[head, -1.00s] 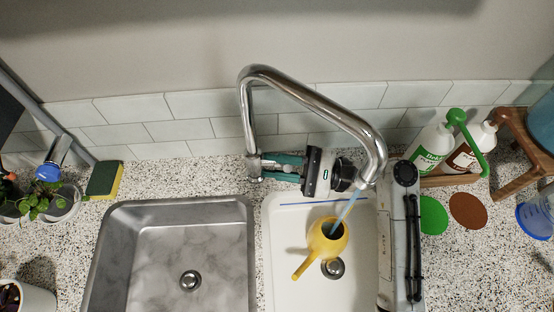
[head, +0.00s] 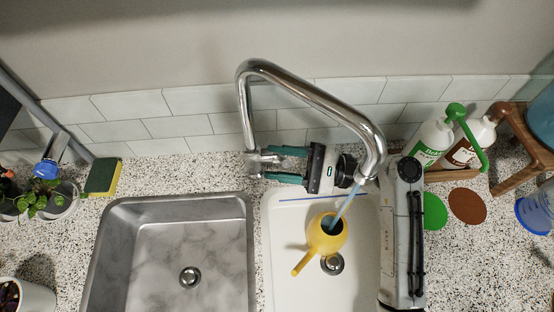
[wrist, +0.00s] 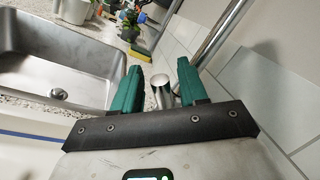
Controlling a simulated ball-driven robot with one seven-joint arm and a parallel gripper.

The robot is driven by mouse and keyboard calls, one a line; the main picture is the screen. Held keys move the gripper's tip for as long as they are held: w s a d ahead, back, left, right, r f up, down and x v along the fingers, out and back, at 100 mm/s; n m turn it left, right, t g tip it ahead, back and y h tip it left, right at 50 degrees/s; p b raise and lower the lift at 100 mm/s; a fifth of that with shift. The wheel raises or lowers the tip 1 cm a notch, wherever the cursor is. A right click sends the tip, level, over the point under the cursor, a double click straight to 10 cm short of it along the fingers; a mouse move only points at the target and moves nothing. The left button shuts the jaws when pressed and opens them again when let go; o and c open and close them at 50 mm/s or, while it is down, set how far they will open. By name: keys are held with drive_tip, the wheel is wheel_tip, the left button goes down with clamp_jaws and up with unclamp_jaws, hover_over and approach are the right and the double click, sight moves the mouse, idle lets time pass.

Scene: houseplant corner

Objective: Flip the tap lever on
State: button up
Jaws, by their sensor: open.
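The chrome tap (head: 325,112) arches from its base behind the sinks to a spout over the white basin. Its short lever (head: 268,158) is at the base. A pale blue stream (head: 345,206) runs from the spout into the yellow watering can (head: 324,240). My gripper (head: 267,162) is open, with its green fingers pointing left at the tap base, one on each side of the lever area. In the wrist view, a chrome cylinder of the tap (wrist: 163,92) shows between the fingertips (wrist: 159,68). I cannot tell whether either finger touches the lever.
A steel sink (head: 175,245) lies left of the white basin (head: 285,285). A sponge (head: 103,177) and potted plants (head: 48,190) stand at the left. Green-and-white and brown-and-white bottles (head: 433,140) stand at the right. The tiled wall (head: 170,128) is close behind the tap.

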drive_tip(key=s+d+f+b, duration=0.1)
drive_tip(key=d, duration=0.9)
drive_tip(key=shift+s+f+b, duration=0.2)
drive_tip(key=shift+b, duration=0.2)
drive_tip(key=shift+a, duration=0.1)
